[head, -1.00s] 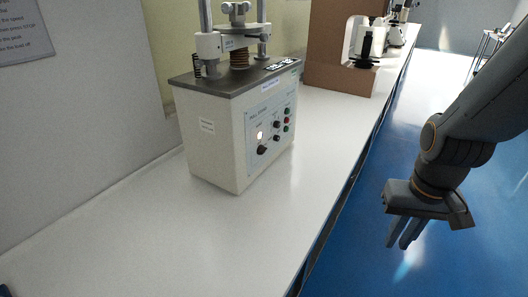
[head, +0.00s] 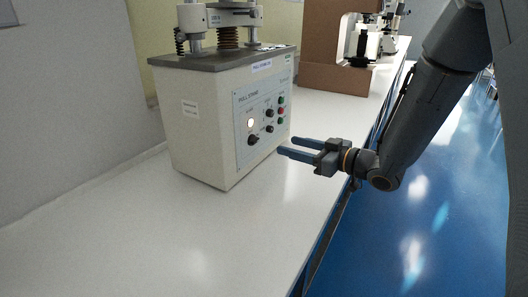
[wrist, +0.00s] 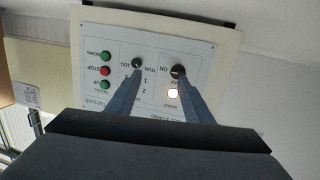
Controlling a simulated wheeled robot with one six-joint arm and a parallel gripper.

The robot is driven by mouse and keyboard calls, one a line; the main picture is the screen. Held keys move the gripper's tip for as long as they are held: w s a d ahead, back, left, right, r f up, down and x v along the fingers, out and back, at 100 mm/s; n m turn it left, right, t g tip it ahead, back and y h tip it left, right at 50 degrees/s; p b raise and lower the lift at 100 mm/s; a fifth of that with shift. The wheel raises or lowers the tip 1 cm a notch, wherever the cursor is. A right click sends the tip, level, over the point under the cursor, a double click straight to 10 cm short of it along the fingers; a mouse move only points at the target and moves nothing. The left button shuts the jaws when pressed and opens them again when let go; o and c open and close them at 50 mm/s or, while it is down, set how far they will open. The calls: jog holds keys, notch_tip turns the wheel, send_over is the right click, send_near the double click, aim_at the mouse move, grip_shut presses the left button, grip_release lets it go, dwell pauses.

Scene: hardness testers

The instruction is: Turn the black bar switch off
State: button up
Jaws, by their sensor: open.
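The black bar switch (head: 253,140) is on the front panel of the white tester (head: 205,125), below a lit white lamp (head: 250,122). In the wrist view the panel is upside down, and the switch (wrist: 178,71) shows beside the word ON. My gripper (head: 284,145) is open and empty, pointing at the panel from the right, apart from it. In the wrist view my gripper (wrist: 160,76) has its right fingertip overlapping the area by the switch and its left fingertip near another black knob (wrist: 137,63).
Green and red push buttons (wrist: 105,71) are beside the knobs on the panel. The white bench (head: 150,235) is clear in front of the tester. A brown box-like stand (head: 325,50) and microscopes are further back. The blue floor (head: 420,240) is open at right.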

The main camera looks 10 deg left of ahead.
aim_at(257, 140)
jog(key=a, duration=0.3)
jog(key=a+n+g+y, duration=0.1)
jog(key=a, duration=0.2)
jog(key=a+y, duration=0.1)
jog(key=a, duration=0.2)
jog(key=shift+w+a+r+g, duration=0.1)
jog(key=shift+w+a+g, duration=0.05)
jog(key=shift+w+g, duration=0.2)
jog(key=c, duration=1)
